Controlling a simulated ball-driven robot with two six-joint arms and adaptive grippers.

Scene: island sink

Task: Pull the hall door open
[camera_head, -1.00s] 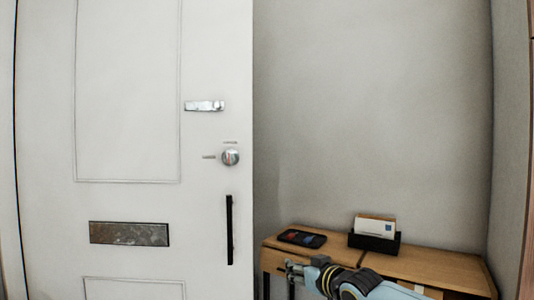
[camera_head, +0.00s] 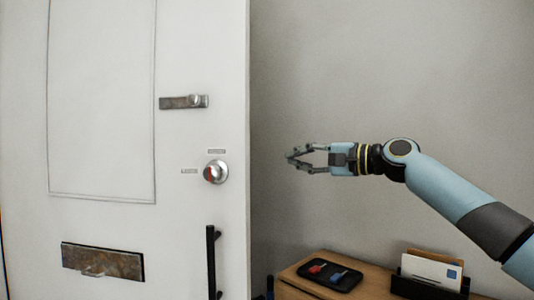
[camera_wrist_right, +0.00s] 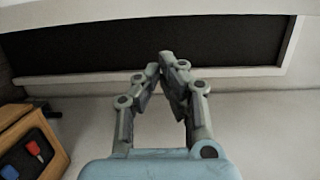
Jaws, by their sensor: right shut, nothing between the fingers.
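The white hall door (camera_head: 100,215) fills the left of the head view. My right gripper (camera_head: 291,158) is shut and empty, right of the door edge at about knob height in the picture, apart from the handle. In the right wrist view its fingertips (camera_wrist_right: 166,62) meet. Whether the door is ajar is not clear. My left gripper is not in view.
A metal mail slot (camera_head: 102,262) sits low on the door. A wooden console (camera_head: 312,256) at lower right bears a black tray (camera_head: 330,274) with red and blue items and a letter holder (camera_head: 428,289). The wall behind my arm is bare.

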